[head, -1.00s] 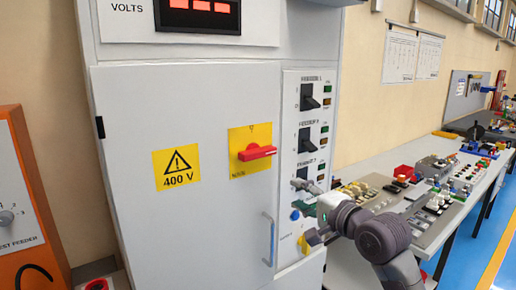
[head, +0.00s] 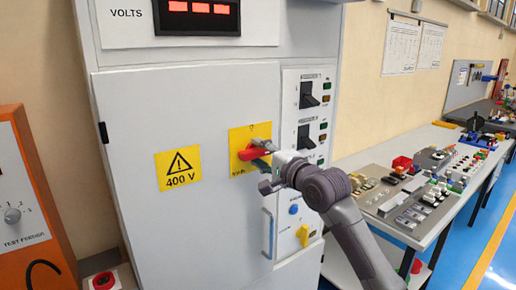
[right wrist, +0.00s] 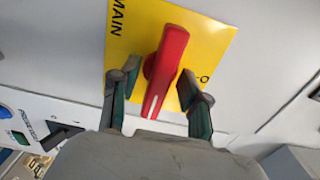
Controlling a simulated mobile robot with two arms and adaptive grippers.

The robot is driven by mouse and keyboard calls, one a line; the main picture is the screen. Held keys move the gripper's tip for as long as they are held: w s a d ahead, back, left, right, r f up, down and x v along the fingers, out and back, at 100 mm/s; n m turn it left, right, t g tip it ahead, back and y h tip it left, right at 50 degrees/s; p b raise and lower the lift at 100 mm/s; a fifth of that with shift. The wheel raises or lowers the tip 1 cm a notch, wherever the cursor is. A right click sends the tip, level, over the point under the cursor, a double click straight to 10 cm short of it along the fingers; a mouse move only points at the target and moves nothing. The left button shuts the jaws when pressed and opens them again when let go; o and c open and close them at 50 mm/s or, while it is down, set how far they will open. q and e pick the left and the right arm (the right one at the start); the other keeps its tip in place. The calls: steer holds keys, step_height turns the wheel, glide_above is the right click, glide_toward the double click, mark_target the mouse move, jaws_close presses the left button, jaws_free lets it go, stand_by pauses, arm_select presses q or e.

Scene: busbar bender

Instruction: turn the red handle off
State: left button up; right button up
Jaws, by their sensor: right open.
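The red handle (head: 250,154) is on a yellow plate (head: 237,136) on the grey cabinet door, and it lies roughly horizontal in the head view. In the right wrist view the red handle (right wrist: 165,72) points toward my gripper, with the yellow plate (right wrist: 205,40) behind it. My right gripper (head: 264,155) is at the right end of the handle. In the right wrist view my right gripper (right wrist: 157,92) is open, with one finger on each side of the handle and visible gaps beside it. My left gripper is not in view.
The cabinet door has a vertical grey handle (head: 268,233) below. A column of black feeder switches (head: 308,95) is to the right. An orange tester (head: 22,190) stands at left. A bench (head: 425,225) with parts stands at right.

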steer(key=shift+w+a, duration=0.3)
steer(key=shift+w, duration=0.05)
jaws_close()
